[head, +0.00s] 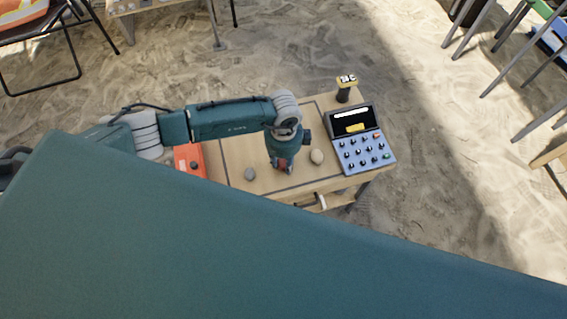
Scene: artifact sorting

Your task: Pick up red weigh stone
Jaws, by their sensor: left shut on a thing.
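My left gripper (284,163) points down over the small wooden table, its fingers low near the tabletop. It is shut on the red weigh stone (281,164), of which only a small red patch shows between the fingers. Whether the stone touches the table or is just above it, I cannot tell. My right gripper is not in view.
On the table (232,160) a pale round stone (317,156) sits just right of the gripper and a grey stone (249,174) to its left. A blue keypad device (361,150) stands at the right, an orange-red object (187,157) at the left.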

